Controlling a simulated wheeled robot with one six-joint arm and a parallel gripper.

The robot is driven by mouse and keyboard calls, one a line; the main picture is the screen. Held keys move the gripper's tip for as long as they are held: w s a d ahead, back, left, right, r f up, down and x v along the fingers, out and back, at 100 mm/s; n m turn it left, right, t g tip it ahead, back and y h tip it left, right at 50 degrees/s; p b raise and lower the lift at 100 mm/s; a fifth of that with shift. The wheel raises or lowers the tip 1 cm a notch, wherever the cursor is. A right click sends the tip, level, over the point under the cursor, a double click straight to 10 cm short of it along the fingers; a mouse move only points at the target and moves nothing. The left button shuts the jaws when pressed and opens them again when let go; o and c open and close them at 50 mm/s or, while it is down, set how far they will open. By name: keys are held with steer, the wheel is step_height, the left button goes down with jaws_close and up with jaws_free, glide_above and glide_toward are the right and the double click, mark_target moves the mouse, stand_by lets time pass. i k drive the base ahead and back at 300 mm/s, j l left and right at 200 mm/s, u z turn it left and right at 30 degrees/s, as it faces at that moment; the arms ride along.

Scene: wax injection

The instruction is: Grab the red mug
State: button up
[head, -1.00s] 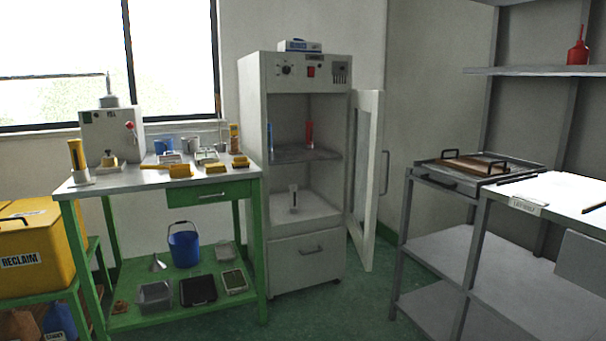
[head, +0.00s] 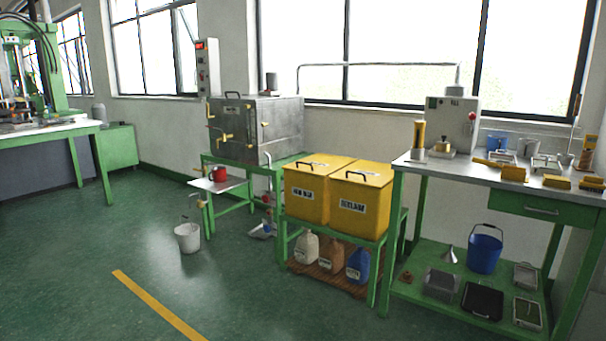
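A red mug (head: 219,174) stands on a small light-coloured shelf (head: 216,187) at the front left of a green stand, in the left half of the head view. It looks upright and is small at this distance. A large grey metal tank (head: 256,127) sits on the stand above and behind it. My gripper is not in view.
A white bucket (head: 188,238) stands on the floor below the shelf. Yellow bins (head: 361,197) on a green rack stand to the right, then a green workbench (head: 541,208) with tools. The green floor (head: 100,260) at the front left is clear.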

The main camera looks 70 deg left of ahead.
mark_target(218, 173)
steer(key=u, duration=3)
